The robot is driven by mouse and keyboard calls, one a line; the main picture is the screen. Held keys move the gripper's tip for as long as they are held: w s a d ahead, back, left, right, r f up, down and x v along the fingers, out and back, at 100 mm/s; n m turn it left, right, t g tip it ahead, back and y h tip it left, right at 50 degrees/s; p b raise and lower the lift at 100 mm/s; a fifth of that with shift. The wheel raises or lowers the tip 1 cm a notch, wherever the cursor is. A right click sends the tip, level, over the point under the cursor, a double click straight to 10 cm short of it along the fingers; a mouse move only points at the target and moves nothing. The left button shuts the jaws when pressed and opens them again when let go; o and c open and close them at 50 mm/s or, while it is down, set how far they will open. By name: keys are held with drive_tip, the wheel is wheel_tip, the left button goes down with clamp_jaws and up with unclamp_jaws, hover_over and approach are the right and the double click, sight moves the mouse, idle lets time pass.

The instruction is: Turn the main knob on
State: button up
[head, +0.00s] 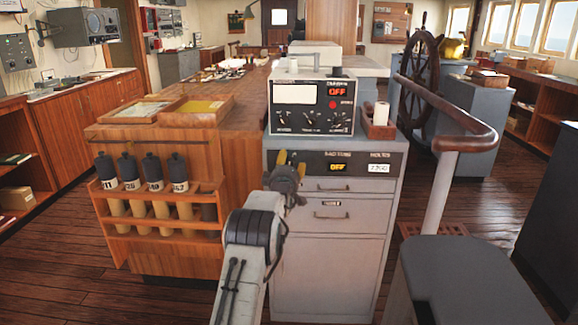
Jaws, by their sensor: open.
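A dark instrument box (312,104) with a white top stands on the grey cabinet (330,258). Its front has a pale meter, a red-lit display (338,91) reading OFF and a row of knobs (308,117) along the bottom. I cannot tell which one is the main knob. Below, a black panel (375,160) on the cabinet has a yellow-lit display (337,167) reading OFF. My gripper (291,164) with yellowish fingertips is open and empty, in front of the panel's left part and below the box's left knobs. It hides part of that panel.
A wooden rack (160,192) with several dark-topped cylinders is left of my arm. A curved wooden handrail (455,115) on a white post and a grey seat (465,275) are at the right. A white roll (381,113) stands beside the instrument box. Dark plank floor is open at far left.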

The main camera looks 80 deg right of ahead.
drive_tip(key=shift+c, duration=0.4)
clamp_jaws()
drive_tip(key=m+b, duration=0.3)
drive_tip(key=shift+f, duration=0.2)
drive_tip(key=m+b, duration=0.1)
drive_tip(key=b, duration=0.1)
drive_tip(key=shift+r+b, duration=0.1)
drive_tip(key=shift+b, duration=0.2)
drive_tip(key=shift+r+m, duration=0.1)
drive_tip(key=shift+m, duration=0.2)
drive_tip(key=shift+r, duration=0.1)
drive_tip(key=shift+o, duration=0.4)
unclamp_jaws()
